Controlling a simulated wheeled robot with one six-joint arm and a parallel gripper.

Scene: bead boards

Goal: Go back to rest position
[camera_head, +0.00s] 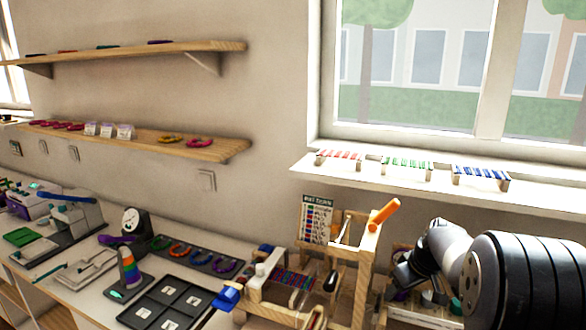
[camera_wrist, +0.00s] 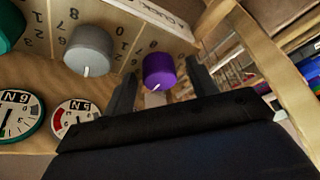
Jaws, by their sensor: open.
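My gripper (camera_wrist: 162,76) is open in the wrist view, its two dark fingers spread apart. A purple knob (camera_wrist: 158,69) with a white pointer mark shows between the fingertips; I cannot tell whether they touch it. The knob sits on a wooden panel (camera_wrist: 55,82) with printed numbers. In the head view my arm reaches in from the right, and its dark end is low over a wooden box (camera_head: 420,309), partly hiding it.
The panel also bears a grey knob (camera_wrist: 89,51), a green knob (camera_wrist: 8,27) and round dials (camera_wrist: 74,120). A wooden loom (camera_head: 368,245) with an orange handle (camera_head: 384,212) stands just left of my arm. A windowsill (camera_head: 345,176) with bead racks runs behind.

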